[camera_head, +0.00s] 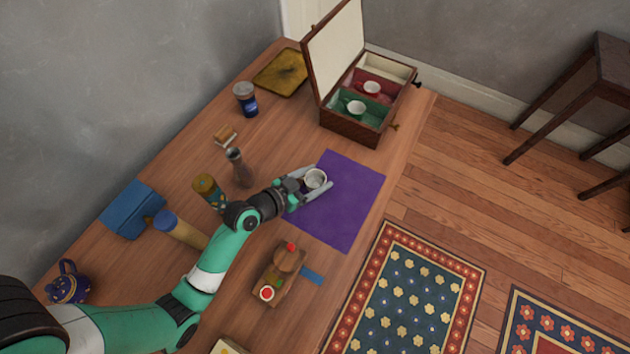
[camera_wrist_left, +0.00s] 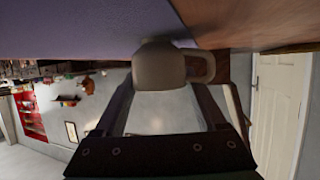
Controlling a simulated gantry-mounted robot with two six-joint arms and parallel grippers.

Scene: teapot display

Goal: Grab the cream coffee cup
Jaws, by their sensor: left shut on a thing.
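The cream coffee cup (camera_head: 315,179) is on the purple mat (camera_head: 350,205), toward its left side. My left gripper (camera_head: 317,181) reaches in from the left and is shut on the cup, one finger on each side. In the left wrist view the cup (camera_wrist_left: 158,66) is between the fingers of my gripper (camera_wrist_left: 160,88), with its handle (camera_wrist_left: 207,66) at the right. I cannot tell whether the cup's base still touches the mat. My right gripper is not in view.
A vase (camera_head: 238,168), a patterned canister (camera_head: 206,188) and a wooden tray (camera_head: 270,292) stand near my arm. The mat's right side is clear.

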